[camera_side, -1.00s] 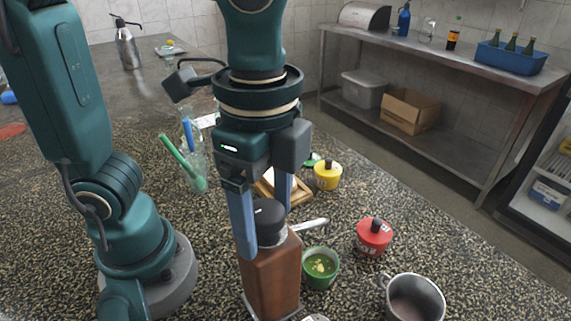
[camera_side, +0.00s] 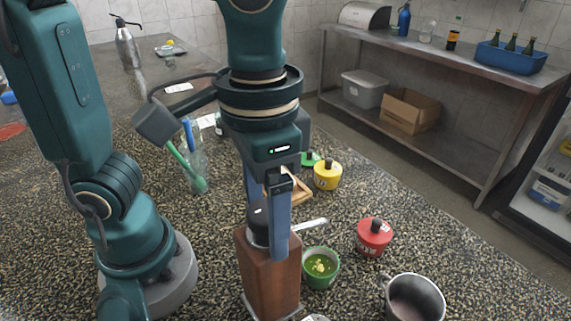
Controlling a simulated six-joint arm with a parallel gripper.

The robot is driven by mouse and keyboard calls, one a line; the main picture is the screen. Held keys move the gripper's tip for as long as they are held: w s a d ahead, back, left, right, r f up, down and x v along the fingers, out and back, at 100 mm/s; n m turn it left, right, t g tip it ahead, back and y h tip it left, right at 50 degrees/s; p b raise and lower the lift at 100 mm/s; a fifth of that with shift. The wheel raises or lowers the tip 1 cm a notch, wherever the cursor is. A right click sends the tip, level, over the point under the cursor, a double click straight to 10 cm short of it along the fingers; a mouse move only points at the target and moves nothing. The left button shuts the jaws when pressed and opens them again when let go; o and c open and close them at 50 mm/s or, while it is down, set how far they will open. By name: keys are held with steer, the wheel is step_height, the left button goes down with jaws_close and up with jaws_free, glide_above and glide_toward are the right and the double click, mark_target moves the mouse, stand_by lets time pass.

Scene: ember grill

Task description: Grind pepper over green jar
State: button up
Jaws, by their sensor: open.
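A wooden box-shaped mill (camera_side: 268,282) with a dark top (camera_side: 257,217) stands upright on the speckled counter. My gripper (camera_side: 266,228) is open and points down around its top. One finger is in front of the top and the other is behind, partly hidden. I cannot tell whether either finger touches it. An open green jar (camera_side: 309,279) with green contents and pale yellow bits stands just right of the mill. A green lid-like piece with a knob (camera_side: 310,159) lies farther back, partly hidden by my gripper.
A silver bar (camera_side: 312,225) sticks out right of the mill's top. A yellow jar (camera_side: 327,177), a red jar (camera_side: 374,238) and a metal mug (camera_side: 414,299) stand to the right. A wooden piece (camera_side: 297,192) lies behind my gripper. A glass with utensils (camera_side: 194,172) stands at left.

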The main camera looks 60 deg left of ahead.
steer(key=n, duration=0.7)
steer(key=shift+c, duration=0.3)
